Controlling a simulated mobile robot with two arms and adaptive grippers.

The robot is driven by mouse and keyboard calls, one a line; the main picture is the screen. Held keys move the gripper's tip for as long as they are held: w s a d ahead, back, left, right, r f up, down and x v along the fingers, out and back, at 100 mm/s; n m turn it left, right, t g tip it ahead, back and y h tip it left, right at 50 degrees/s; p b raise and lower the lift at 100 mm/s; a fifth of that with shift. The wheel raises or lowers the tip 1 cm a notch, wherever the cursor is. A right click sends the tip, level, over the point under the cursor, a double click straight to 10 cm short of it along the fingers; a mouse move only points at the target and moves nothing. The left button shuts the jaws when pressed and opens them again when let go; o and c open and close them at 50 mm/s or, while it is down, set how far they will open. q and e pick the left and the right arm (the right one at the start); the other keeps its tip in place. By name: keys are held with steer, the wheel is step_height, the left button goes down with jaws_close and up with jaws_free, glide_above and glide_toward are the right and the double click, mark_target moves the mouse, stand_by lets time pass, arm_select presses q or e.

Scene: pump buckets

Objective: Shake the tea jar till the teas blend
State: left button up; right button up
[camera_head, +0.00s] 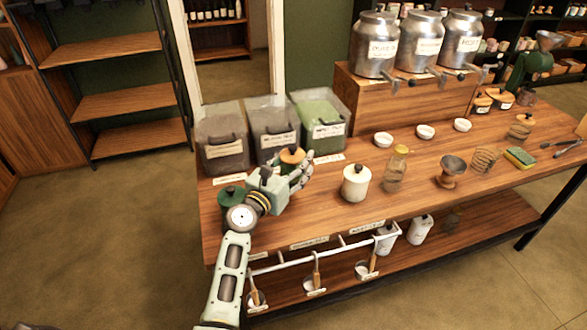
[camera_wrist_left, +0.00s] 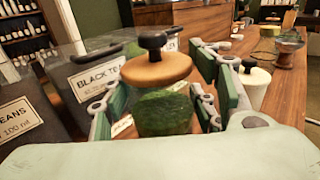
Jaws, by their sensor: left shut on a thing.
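The tea jar is a clear jar with green contents (camera_wrist_left: 165,113) and a round wooden lid (camera_wrist_left: 156,70) with a black knob. My left gripper (camera_wrist_left: 165,100) has its fingers on both sides of the jar and is shut on it. In the head view the lid (camera_head: 292,156) shows behind my left gripper (camera_head: 298,174), in front of the labelled bins. The jar looks upright. Its base is hidden, so I cannot tell whether it touches the table. My right gripper is not in view.
Three labelled bins (camera_head: 274,128) stand close behind the jar. A dark green canister (camera_head: 229,194) is near my left wrist. A white jar (camera_head: 356,184) and a glass jar (camera_head: 394,172) stand to the right. Metal urns (camera_head: 374,45) stand on a wooden box behind. The table's front edge is close.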

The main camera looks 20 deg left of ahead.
mark_target(294, 146)
arm_select(q)
step_height(294, 146, up, 5)
steer(key=shift+r+p, duration=0.2)
steer(key=shift+p, duration=0.95)
step_height(294, 146, up, 9)
steer(key=p, duration=1)
